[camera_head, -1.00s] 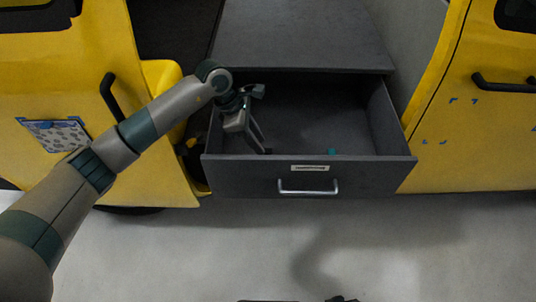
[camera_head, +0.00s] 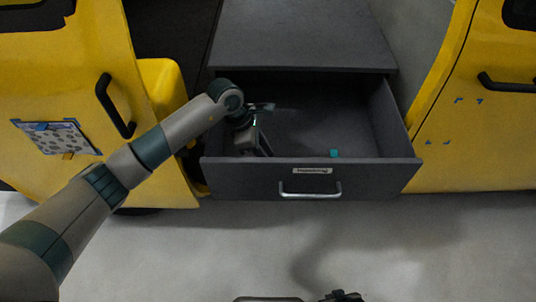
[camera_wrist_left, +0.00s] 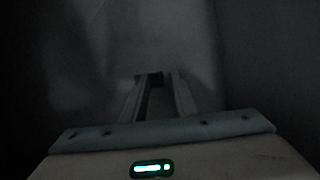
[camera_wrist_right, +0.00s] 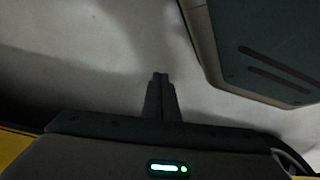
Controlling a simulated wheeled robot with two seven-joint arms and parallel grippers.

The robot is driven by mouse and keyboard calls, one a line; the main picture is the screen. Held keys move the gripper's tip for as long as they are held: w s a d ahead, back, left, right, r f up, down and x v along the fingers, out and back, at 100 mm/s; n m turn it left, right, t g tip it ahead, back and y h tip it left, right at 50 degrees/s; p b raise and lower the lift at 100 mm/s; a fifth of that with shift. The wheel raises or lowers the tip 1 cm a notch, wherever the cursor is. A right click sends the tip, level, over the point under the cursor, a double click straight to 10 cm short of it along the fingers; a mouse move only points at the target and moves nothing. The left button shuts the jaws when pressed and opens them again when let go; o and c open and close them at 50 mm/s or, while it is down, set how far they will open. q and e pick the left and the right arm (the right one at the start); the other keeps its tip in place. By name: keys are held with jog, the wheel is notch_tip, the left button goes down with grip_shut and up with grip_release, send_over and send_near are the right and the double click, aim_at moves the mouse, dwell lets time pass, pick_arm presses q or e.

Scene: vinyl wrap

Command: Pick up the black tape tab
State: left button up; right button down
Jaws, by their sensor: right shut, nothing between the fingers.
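A small black piece (camera_wrist_left: 150,78), perhaps the black tape tab, shows at the fingertips of my left gripper (camera_wrist_left: 158,84) in the dark left wrist view. The two fingers stand apart, and I cannot tell whether they touch it. In the head view the left gripper (camera_head: 262,145) reaches down into the left side of the open grey drawer (camera_head: 235,179), its tips partly hidden behind the drawer front. My right gripper (camera_wrist_right: 160,80) is shut and empty over a pale grey surface in the right wrist view.
A small teal block (camera_head: 334,153) is in the drawer behind its front panel, which has a metal handle (camera_head: 310,194). Yellow car panels (camera_head: 465,135) stand on both sides. A patterned sheet (camera_head: 55,136) is on the left panel.

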pick_arm(q)
jog(key=shift+s+r, duration=0.1)
grip_shut()
pick_arm(e)
jog(key=shift+s+f, duration=0.15)
jog(key=shift+s, duration=0.4)
pick_arm(q)
jog(key=shift+r, duration=0.1)
pick_arm(e)
jog(key=shift+w, duration=0.25)
pick_arm(q)
jog(key=shift+r, duration=0.55)
notch_tip(320, 180, up, 9)
jog(key=b, duration=0.1)
jog(key=shift+f, duration=0.15)
pick_arm(e)
jog(key=shift+s+d+r+g, duration=0.1)
jog(key=shift+d+r+g, duration=0.1)
jog(key=shift+r, duration=0.15)
jog(key=shift+s+d+r+g, duration=0.1)
jog(key=shift+r+g, duration=0.1)
jog(key=shift+r, duration=0.1)
